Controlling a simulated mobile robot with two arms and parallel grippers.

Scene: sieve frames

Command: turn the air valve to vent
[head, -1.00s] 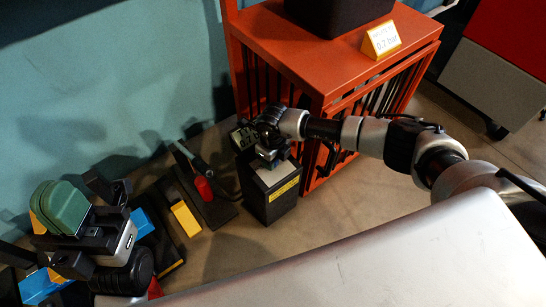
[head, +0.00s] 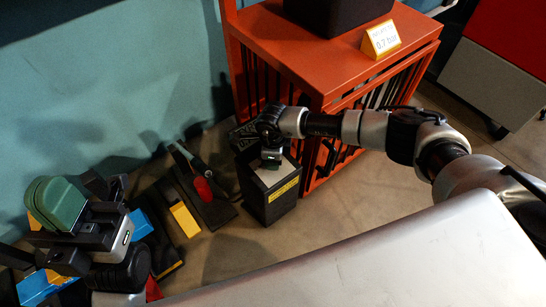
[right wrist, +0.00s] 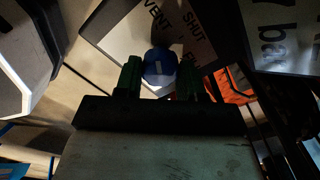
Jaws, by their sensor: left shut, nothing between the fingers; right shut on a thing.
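The air valve is a dark box (head: 270,205) with a pale top and a yellow label, standing on the floor beside the orange cabinet. In the right wrist view its blue knob (right wrist: 158,66) bears a white mark. The words VENT and SHUT are readable beside it on the plate (right wrist: 203,42); another word is partly hidden. My right gripper (right wrist: 160,82) is shut on the knob, with a green fingertip on each side. In the head view it hides the knob. My left gripper (head: 57,204) is shut and empty at the left, its green fingertips together.
The orange cabinet (head: 300,55) carries a dark container and a 0.7 bar sign (head: 382,40). A red-handled tool (head: 203,188) and a yellow block (head: 185,219) lie left of the valve. A pale surface (head: 370,255) fills the front.

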